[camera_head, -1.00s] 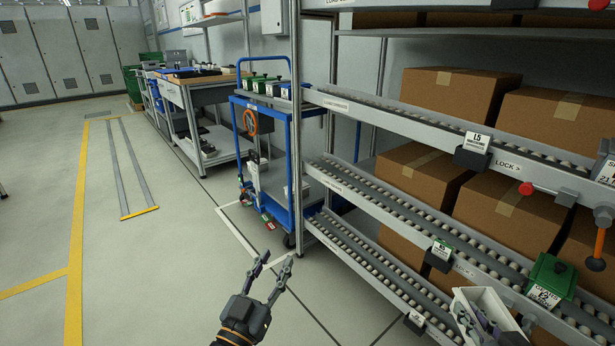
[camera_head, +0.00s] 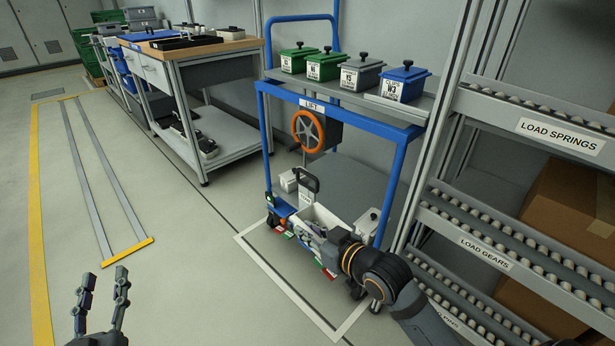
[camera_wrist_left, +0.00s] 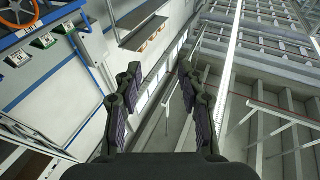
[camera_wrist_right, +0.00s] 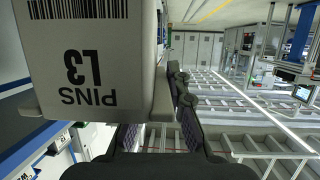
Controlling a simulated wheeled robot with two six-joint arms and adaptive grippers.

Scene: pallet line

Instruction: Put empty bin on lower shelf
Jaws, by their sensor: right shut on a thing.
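My right gripper (camera_head: 324,240) is shut on a white bin (camera_head: 312,218) at the lower part of the blue cart. In the right wrist view the bin (camera_wrist_right: 95,45) fills the upper left, and its label reads PINS L3 upside down. The cart's grey lower shelf (camera_head: 350,188) is partly hidden by the bin and my right arm; I cannot tell if the bin touches it. My left gripper (camera_head: 103,298) is open and empty above the floor at the lower left; its parted fingers show in the left wrist view (camera_wrist_left: 160,95).
Small white containers stand at the cart's left (camera_head: 288,180) and right (camera_head: 368,222). Green, grey and blue lidded bins (camera_head: 357,76) stand on its upper shelf. An orange handwheel (camera_head: 307,131) is on its front. A roller rack (camera_head: 490,235) is close at right. Floor at left is clear.

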